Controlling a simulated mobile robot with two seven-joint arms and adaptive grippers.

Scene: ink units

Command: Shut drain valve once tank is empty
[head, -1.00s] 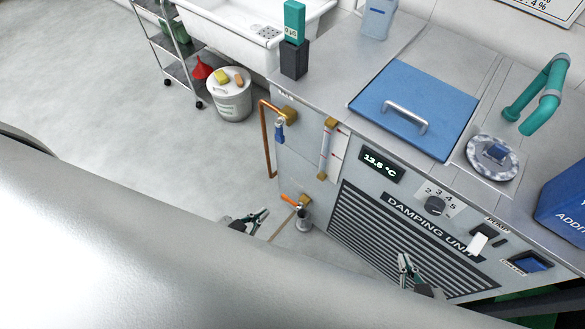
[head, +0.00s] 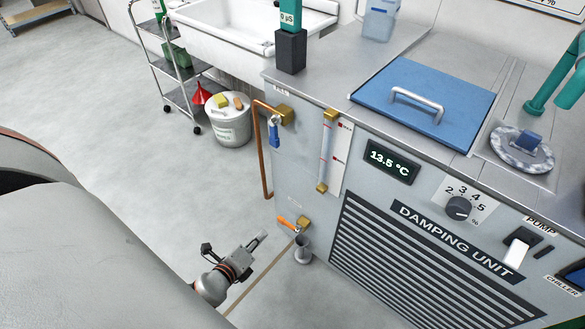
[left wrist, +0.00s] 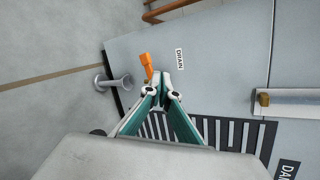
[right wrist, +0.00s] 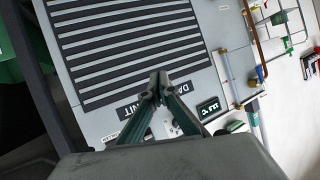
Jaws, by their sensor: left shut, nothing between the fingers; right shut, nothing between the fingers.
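The drain valve is a brass fitting with an orange handle (head: 287,223), low on the front left of the damping unit (head: 390,215). In the left wrist view the orange handle (left wrist: 146,67) sits beside a DRAIN label, just beyond my left fingertips. My left gripper (head: 262,238) is shut and empty, left of and below the handle in the head view; I see no clear contact. A sight tube (head: 325,155) with red marks is mounted above the valve; its liquid level is too small to read. My right gripper (right wrist: 160,86) is shut and empty, facing the unit's front panel.
A metal drain cup (head: 303,249) stands below the valve. A copper pipe (head: 261,150) and blue-handled valve (head: 274,133) are on the unit's left. A lidded bucket (head: 231,125) and wire cart (head: 172,75) stand behind. The floor at left is clear.

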